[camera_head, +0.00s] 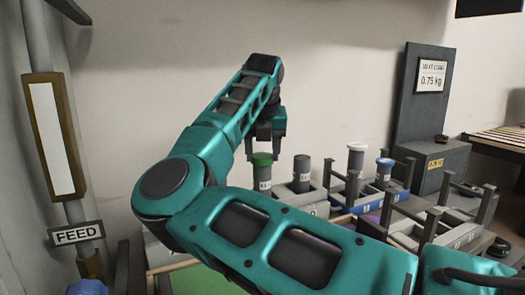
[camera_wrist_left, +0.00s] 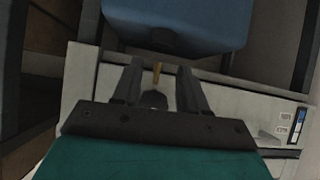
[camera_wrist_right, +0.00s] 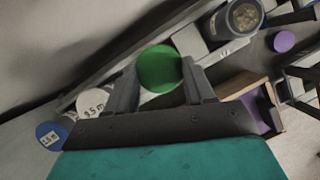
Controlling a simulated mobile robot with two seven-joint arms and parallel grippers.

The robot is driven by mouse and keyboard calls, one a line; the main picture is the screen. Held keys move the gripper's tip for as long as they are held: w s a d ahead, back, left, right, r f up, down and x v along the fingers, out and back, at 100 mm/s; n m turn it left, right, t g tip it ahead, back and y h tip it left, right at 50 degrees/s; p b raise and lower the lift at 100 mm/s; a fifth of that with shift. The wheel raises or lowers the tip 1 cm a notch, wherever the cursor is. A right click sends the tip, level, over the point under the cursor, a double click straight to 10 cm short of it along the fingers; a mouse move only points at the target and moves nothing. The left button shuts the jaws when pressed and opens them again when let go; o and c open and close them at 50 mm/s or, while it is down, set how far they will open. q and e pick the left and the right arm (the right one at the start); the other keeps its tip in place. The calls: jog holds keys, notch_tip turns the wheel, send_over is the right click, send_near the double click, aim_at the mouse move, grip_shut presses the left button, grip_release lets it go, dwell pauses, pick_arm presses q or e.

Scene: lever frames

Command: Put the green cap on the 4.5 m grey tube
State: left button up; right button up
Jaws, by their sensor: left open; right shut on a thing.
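The green cap (camera_head: 262,158) shows at the top of a labelled grey tube (camera_head: 264,181) in the head view; I cannot tell if it is fully seated. My right gripper (camera_head: 265,146) points down and is shut on the cap. In the right wrist view the green cap (camera_wrist_right: 160,68) lies between the fingers (camera_wrist_right: 162,86) and hides what is under it. A second grey tube (camera_head: 302,176), uncapped, stands to the right; its label is too small to read. My left gripper (camera_wrist_left: 160,72) is open and empty in the left wrist view, and out of the head view.
A purple cap (camera_wrist_right: 284,41) shows in the right wrist view. A blue body (camera_wrist_left: 175,22) is ahead of my left gripper. A FEED sign (camera_head: 77,235) is at left.

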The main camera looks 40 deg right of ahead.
jog(key=shift+f+b, duration=0.35)
dwell(0.6)
jog(key=o, duration=1.1)
jog(key=p+v, duration=0.2)
jog(key=v, duration=1.1)
jog(key=shift+w, duration=0.1)
